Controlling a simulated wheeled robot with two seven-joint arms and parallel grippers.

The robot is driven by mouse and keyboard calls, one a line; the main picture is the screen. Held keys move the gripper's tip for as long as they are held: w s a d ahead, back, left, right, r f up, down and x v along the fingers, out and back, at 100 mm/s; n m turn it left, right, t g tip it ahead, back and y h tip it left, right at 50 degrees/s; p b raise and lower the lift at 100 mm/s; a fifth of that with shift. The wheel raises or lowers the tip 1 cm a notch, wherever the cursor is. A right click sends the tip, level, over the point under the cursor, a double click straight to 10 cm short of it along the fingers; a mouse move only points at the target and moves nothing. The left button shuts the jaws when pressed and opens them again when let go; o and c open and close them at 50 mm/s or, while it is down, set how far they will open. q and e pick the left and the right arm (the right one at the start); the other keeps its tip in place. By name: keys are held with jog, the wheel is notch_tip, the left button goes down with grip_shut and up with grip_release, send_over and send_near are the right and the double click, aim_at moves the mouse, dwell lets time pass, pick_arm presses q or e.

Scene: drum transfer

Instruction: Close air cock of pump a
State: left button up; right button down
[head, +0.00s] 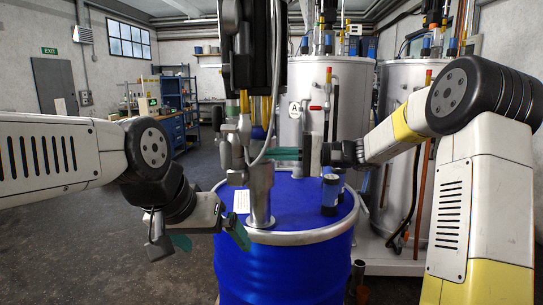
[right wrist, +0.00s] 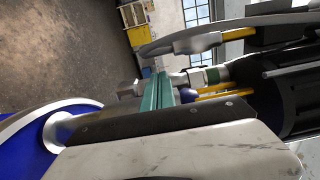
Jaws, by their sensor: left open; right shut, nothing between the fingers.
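The pump (head: 250,50), black with a steel lower tube, stands upright in the blue drum (head: 285,265). Small metal fittings (head: 232,145) sit on its side; I cannot tell for sure which is the air cock. My right gripper (head: 275,156) is shut and empty, its green fingers pointing left at the pump's fittings. In the right wrist view the shut fingers (right wrist: 157,92) overlap a metal fitting (right wrist: 127,88) and a hose end (right wrist: 200,76); contact is unclear. My left gripper (head: 208,238) is open and empty, low in front of the drum's left side.
A steel tank (head: 300,90) marked A stands behind the drum, with a red-handled valve (head: 316,107) before it. Another tank (head: 400,90) is to its right. A dark cylinder (head: 330,195) stands on the drum lid. A grey hose (head: 270,120) hangs by the pump. The floor at left is clear.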

aim_at(241, 153)
jog(key=a, duration=0.8)
jog(key=shift+a, duration=0.15)
jog(key=shift+s+f+m, duration=0.15)
jog(key=shift+s+m, duration=0.3)
jog(key=shift+m, duration=0.05)
jog(key=s+m, duration=0.2)
jog(key=m, duration=0.1)
jog(key=shift+f, duration=0.2)
jog(key=s+r+m, duration=0.1)
jog(key=s+m, duration=0.1)
jog(key=m, duration=0.2)
jog(key=s+r+m, duration=0.2)
jog(key=s+m, duration=0.1)
jog(key=m, duration=0.2)
jog(key=s+r+m+t, duration=0.1)
jog(key=s+m, duration=0.1)
jog(key=m, duration=0.2)
jog(key=shift+s+a+r+y, duration=0.15)
jog(key=shift+r+y, duration=0.15)
jog(key=shift+r, duration=0.15)
dwell(0.5)
